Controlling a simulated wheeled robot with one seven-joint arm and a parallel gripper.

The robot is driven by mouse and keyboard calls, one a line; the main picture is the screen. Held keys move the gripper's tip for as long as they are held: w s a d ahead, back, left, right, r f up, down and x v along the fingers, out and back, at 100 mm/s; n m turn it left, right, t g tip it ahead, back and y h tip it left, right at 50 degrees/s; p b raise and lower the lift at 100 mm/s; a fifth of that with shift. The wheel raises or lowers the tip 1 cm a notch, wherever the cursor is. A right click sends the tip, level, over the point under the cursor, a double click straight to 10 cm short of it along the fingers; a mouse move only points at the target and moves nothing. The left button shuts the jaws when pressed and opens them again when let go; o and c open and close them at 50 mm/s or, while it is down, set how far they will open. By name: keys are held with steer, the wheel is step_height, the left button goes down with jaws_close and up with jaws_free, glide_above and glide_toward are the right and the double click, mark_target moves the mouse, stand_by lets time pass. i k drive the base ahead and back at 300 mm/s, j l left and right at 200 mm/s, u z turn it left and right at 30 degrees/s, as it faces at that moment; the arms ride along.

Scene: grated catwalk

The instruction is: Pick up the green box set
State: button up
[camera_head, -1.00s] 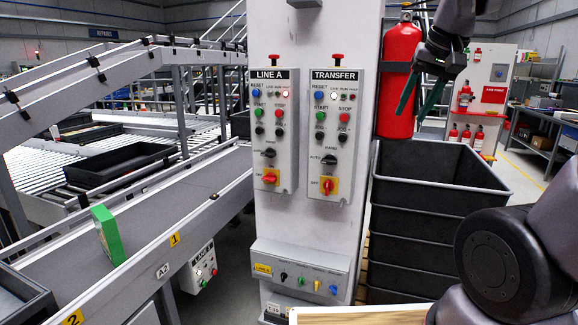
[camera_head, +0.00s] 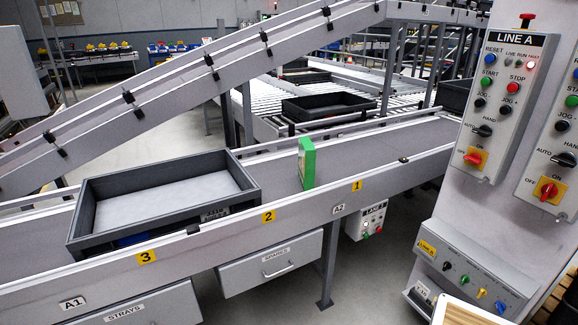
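The green box set (camera_head: 307,163) stands upright on the grey conveyor belt, near its front rail, between the yellow labels 2 and 1. It has a green face and a paler front side. It is to the right of a black tray on the same conveyor and apart from it. My gripper is not in view now.
The black tray (camera_head: 92,190) sits on the conveyor (camera_head: 400,137) at the left. A side rail runs along the belt's front edge. A control pillar (camera_head: 440,215) with the LINE A panel (camera_head: 505,105) stands at the right. A sloped conveyor (camera_head: 180,85) passes behind.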

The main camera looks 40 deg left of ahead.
mark_target(306, 150)
steer(key=u, duration=1.4)
